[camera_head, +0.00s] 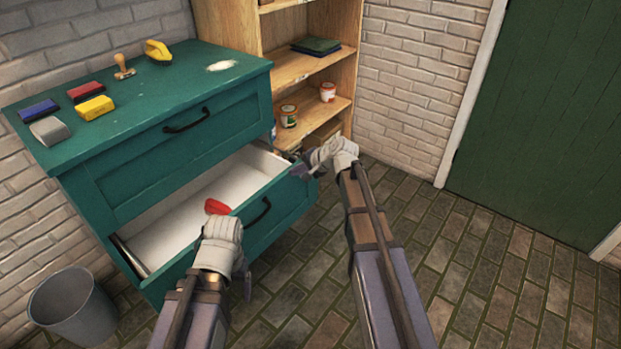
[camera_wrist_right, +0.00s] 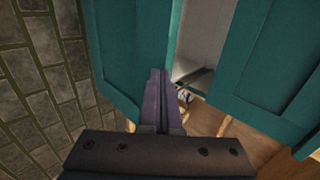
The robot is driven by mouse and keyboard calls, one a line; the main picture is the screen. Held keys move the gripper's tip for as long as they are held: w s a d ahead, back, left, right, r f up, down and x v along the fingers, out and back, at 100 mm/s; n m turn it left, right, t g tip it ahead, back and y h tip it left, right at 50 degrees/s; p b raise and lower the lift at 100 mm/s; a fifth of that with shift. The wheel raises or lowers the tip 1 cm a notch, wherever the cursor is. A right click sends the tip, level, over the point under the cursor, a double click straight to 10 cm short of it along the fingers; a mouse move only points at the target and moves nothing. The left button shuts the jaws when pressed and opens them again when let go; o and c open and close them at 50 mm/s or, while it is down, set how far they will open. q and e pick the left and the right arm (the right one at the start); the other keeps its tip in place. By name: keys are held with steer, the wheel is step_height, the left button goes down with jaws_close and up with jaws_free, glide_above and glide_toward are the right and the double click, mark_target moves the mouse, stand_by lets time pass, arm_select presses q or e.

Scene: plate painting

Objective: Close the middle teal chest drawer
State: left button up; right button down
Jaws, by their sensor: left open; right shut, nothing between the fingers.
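The teal chest's middle drawer (camera_head: 285,203) is pulled out, showing its white inside and a black handle (camera_head: 258,212) on its front. A red object (camera_head: 217,207) shows at the drawer, just above my left wrist; its lower part is hidden. My left gripper (camera_head: 246,282) is open in front of the drawer, partly hidden by its wrist. My right gripper (camera_head: 308,168) is shut and empty near the drawer front's right end. In the right wrist view its fingers (camera_wrist_right: 158,100) overlap the drawer front (camera_wrist_right: 130,45); I cannot tell whether they touch.
The closed top drawer (camera_head: 165,150) is above. Blocks, a stamp and a yellow tool (camera_head: 158,50) lie on the chest top. A wooden shelf (camera_head: 290,68) with cans stands behind at right. A grey bin (camera_head: 72,305) stands at left. The brick floor at right is clear.

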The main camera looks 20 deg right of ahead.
steer(key=w+a, duration=0.9)
steer(key=w, duration=0.4)
steer(key=shift+w+a, duration=0.2)
steer(key=shift+a, duration=0.1)
steer(key=shift+s, duration=0.15)
